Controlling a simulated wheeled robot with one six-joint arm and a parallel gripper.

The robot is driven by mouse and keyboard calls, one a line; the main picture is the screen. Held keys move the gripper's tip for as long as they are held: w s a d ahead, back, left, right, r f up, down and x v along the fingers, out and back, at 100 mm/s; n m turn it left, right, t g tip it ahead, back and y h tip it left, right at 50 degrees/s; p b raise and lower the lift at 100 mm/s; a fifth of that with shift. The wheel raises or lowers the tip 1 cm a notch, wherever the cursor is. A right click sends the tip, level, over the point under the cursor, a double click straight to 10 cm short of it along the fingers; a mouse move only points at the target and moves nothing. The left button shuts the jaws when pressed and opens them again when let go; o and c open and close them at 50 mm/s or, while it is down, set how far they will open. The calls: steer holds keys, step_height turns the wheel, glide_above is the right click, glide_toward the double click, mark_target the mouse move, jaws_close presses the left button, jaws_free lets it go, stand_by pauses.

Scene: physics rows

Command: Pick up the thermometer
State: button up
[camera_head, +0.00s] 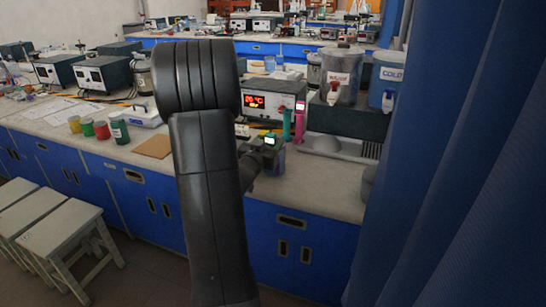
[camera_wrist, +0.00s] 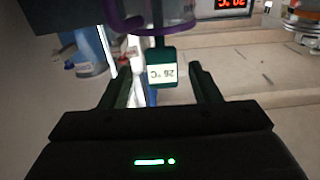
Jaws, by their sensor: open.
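The thermometer (camera_wrist: 161,72) has a dark green head with a small pale display reading upside down in the wrist view. Its thin stem runs up the picture into a clear vessel (camera_wrist: 178,22) with a purple rim. In the head view the thermometer's lit green display (camera_head: 270,141) shows at the counter's front, above a dark vessel. My gripper (camera_wrist: 160,84) is open, with one finger on each side of the thermometer's head and a visible gap on both sides. In the head view my arm hides part of the counter, and the fingers are hard to make out.
A box with a red display (camera_head: 270,99) stands behind the thermometer. A pink upright thing (camera_head: 300,122) and a green one stand close to its right. A sink (camera_head: 340,147), hot and cold dispensers and a blue curtain (camera_head: 455,160) are at right. Coloured cups stand at left.

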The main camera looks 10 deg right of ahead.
steer(key=shift+w+d, duration=0.25)
steer(key=shift+w, duration=0.25)
steer(key=x, duration=0.4)
steer(key=shift+w+d+p, duration=0.1)
steer(key=shift+w+p, duration=0.1)
steer(key=shift+p, duration=0.1)
steer(key=shift+c, duration=0.3)
jaws_close()
